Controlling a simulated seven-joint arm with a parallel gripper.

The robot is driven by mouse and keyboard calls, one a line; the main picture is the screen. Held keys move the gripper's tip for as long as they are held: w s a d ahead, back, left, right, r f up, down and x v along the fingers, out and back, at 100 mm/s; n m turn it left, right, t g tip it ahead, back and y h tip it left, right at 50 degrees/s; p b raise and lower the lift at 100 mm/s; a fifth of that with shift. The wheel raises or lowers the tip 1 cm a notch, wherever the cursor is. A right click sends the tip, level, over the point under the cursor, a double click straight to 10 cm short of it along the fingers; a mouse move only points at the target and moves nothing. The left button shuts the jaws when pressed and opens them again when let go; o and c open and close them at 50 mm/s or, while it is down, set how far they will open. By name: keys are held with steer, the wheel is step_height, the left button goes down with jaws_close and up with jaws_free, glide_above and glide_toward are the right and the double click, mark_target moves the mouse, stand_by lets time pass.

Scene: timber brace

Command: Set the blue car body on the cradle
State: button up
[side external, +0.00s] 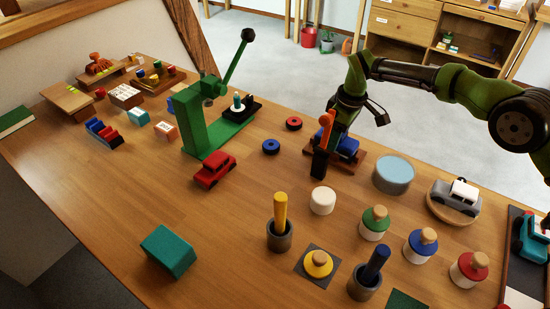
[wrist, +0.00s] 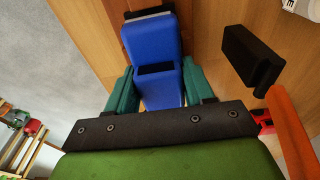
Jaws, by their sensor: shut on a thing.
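The blue car body (side external: 349,146) is at my gripper in the side view, right at a low brown wooden base (side external: 359,167), which looks like the cradle. In the wrist view the blue body (wrist: 152,50) sits between my gripper's teal fingers (wrist: 160,88), which are shut on it. A dark grey edge shows at its far end. My arm and the orange upright hide part of the body and base, so I cannot tell whether the body touches the base.
An orange upright (side external: 326,131) with a black block (side external: 319,164) stands close in front of the base; the block (wrist: 252,58) shows right of my gripper in the wrist view. A blue-topped drum (side external: 393,175) is to the right, a blue ring (side external: 271,146) to the left. The front-left table is mostly clear.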

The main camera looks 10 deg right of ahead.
steer(key=shift+f, duration=0.35)
steer(key=shift+f, duration=0.1)
steer(key=o, duration=1.2)
steer(key=shift+s+f, duration=0.1)
steer(key=shift+o, duration=0.3)
steer(key=shift+s+a, duration=0.2)
steer(key=shift+a, duration=0.05)
steer(key=shift+w+d+r, duration=0.1)
steer(key=shift+w+r, duration=0.05)
steer(key=shift+r, duration=0.85)
steer(key=shift+w+d+r, duration=0.1)
steer(key=shift+r, duration=2.75)
steer(key=shift+d, duration=0.1)
